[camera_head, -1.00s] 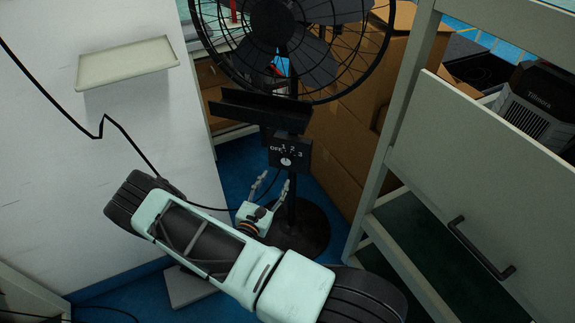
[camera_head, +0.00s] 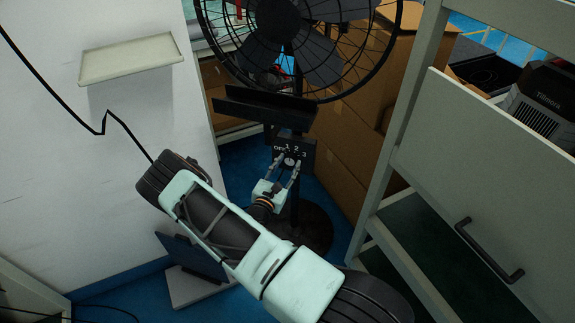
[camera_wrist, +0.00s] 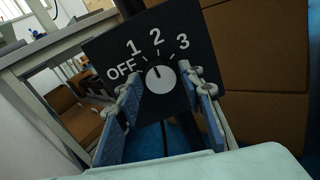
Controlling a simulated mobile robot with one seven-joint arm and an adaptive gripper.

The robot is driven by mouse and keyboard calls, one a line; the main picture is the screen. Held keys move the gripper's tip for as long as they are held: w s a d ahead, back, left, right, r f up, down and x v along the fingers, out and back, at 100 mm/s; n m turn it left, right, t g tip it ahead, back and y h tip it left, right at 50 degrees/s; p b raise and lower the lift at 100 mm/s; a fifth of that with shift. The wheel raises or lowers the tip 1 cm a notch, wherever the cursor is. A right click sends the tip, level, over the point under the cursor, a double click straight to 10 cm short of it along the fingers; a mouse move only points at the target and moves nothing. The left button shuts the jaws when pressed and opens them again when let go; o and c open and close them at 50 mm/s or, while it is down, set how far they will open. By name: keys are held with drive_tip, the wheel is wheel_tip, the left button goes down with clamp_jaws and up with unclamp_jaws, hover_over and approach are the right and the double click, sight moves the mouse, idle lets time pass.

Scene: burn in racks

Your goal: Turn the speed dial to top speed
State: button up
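The speed dial is a round white knob (camera_wrist: 160,79) on a black control box (camera_head: 305,147) on the fan's pole. The box is marked OFF, 1, 2 and 3. In the wrist view the knob's short dark mark points up and slightly left, roughly between 1 and 2; I cannot tell the exact setting. My gripper (camera_head: 287,168) is at the front of the box. In the wrist view its two fingers (camera_wrist: 162,82) stand apart on either side of the knob, with the tips close to its edges. I see no clear grip on it.
The black fan cage (camera_head: 300,45) and a dark ledge (camera_head: 262,106) sit above the box. Cardboard boxes (camera_head: 345,150) stand behind. A grey rack with a drawer (camera_head: 480,170) is at right, and a white wall panel (camera_head: 130,200) is at left.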

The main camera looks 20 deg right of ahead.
drive_tip(key=c, duration=0.7)
drive_tip(key=m+p, duration=0.2)
drive_tip(key=m, duration=0.2)
drive_tip(key=shift+r+m+y, duration=0.1)
drive_tip(key=shift+m+y, duration=0.2)
drive_tip(key=shift+m, duration=0.1)
drive_tip(key=m+p, duration=0.2)
drive_tip(key=m, duration=0.4)
drive_tip(key=shift+s+p, duration=0.1)
drive_tip(key=shift+p, duration=0.2)
drive_tip(key=m+p, duration=0.2)
drive_tip(key=m, duration=0.4)
drive_tip(key=shift+y, duration=0.4)
drive_tip(key=m+t+p, duration=0.1)
drive_tip(key=m+p, duration=0.1)
drive_tip(key=m, duration=0.3)
drive_tip(key=shift+d+m, duration=0.1)
drive_tip(key=shift+m, duration=0.3)
